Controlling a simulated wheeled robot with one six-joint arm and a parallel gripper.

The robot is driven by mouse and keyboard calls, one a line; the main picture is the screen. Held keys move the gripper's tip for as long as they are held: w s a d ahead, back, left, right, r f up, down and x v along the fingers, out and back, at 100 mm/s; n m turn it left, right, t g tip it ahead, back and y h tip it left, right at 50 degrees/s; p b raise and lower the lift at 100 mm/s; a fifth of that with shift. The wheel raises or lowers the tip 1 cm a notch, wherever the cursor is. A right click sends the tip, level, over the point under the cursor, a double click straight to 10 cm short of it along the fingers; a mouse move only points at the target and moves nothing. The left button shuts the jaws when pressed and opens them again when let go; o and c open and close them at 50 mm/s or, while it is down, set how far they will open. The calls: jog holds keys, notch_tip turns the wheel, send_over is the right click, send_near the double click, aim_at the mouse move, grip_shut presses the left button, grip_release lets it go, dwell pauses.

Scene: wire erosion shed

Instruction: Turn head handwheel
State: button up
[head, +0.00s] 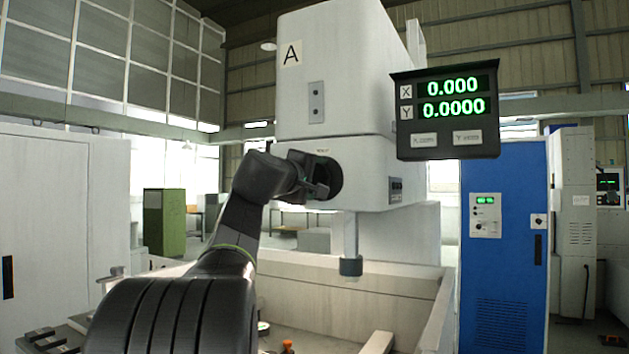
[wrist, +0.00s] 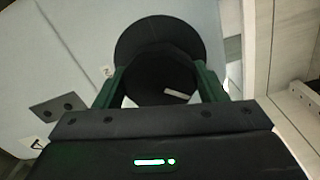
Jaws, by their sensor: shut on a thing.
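The head handwheel (head: 334,174) is a black round disc on the front of the white machine head (head: 334,75) marked A. In the wrist view the handwheel (wrist: 158,33) shows a wide dark disc with a thick dark hub (wrist: 160,75) in front. My gripper (head: 316,187) reaches it from the left. In the wrist view the green fingers of my gripper (wrist: 162,80) stand on either side of the hub, shut on it. A pale mark (wrist: 176,95) shows on the hub's face. Part of the wheel is hidden behind my gripper in the head view.
A nozzle (head: 350,265) hangs below the head over a pale-walled tank (head: 370,302). A blue cabinet (head: 503,250) stands at right, a white cabinet (head: 60,220) at left.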

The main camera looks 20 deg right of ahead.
jog(key=shift+f, duration=0.15)
jog(key=o, duration=1)
jog(key=b+v, duration=0.2)
jog(key=v, duration=1.1)
jog(key=shift+s+a, duration=0.25)
jog(key=shift+a, duration=0.05)
